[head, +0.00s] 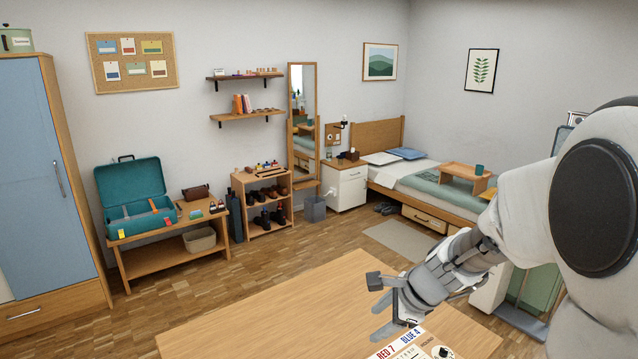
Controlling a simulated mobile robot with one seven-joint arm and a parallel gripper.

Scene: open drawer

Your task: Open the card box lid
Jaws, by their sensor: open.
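My gripper (380,306) is open and reaches in from the right, over the near wooden table (270,318). Its jaws face left and nothing shows between them. I cannot make out a card box or its lid in this view; it may be hidden behind my gripper or below the picture's bottom edge. A printed sheet (395,350) reading "RED 7" and "BLUE 4" lies just below my gripper and is cut off by the bottom edge.
The left part of the table is bare. Far off stand an open teal suitcase (130,180) on a bench, a shoe shelf (240,205), a grey bin (315,209) and a bed (450,208). A blue wardrobe (45,170) is at the left.

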